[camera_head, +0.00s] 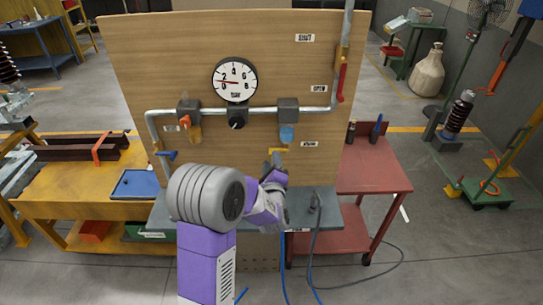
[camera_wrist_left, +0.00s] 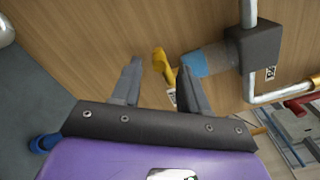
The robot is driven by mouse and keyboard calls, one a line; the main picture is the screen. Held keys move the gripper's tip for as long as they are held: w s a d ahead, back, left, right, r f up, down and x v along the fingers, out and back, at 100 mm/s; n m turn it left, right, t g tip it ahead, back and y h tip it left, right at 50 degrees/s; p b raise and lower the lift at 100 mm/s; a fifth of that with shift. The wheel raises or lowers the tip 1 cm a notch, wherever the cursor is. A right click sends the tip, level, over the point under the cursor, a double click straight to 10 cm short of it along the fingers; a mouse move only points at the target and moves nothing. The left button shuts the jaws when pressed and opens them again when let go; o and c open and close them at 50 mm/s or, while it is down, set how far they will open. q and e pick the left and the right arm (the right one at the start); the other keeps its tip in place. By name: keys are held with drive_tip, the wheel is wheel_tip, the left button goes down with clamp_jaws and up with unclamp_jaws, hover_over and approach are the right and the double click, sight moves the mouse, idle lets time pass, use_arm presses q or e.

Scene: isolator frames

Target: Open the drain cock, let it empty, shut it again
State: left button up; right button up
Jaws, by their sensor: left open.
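The drain cock has a yellow lever (camera_head: 277,151) below the blue bowl (camera_head: 287,134) of the right-hand unit on the board, beside the drain label (camera_head: 309,144). In the left wrist view the yellow lever (camera_wrist_left: 163,65) shows between and just beyond my fingertips, beside the blue bowl (camera_wrist_left: 212,60). My left gripper (camera_head: 276,172) is just below the cock in the head view. Its two fingers (camera_wrist_left: 160,70) are open, with nothing between them that I see gripped. Contact with the lever cannot be told. My right gripper is not in view.
A red lever (camera_head: 342,82) hangs on the right pipe, near shut and open labels. A gauge (camera_head: 235,80) sits above a black knob (camera_head: 237,118). A red cart (camera_head: 372,175) stands right.

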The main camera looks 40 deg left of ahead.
use_arm(q)
drive_tip(key=shift+x, duration=2)
drive_tip(key=shift+c, duration=0.3)
